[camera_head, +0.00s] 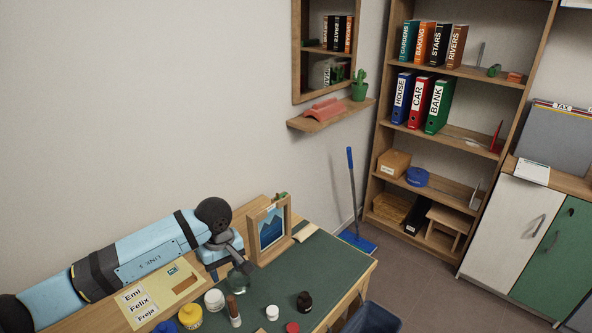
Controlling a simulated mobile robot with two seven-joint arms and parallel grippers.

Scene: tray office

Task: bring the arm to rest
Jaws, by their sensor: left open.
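My left arm, light blue with black bands, reaches in from the left over the back of the desk. My left gripper (232,262) hangs at its end over the desk, just left of a framed picture (270,228) with a blue mountain image. The gripper is open, and I see nothing held in it. It is small and partly hidden by my wrist. A clear greenish round object (241,280) shows just below the fingers; I cannot tell whether they touch. My right gripper is out of view.
The desk's green mat (330,263) holds a white jar (214,299), a yellow jar (190,316), a dark bottle (304,301) and small lids. A name card (137,304) lies under my arm. The mat's right part is clear. A shelf unit (459,73) stands beyond.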

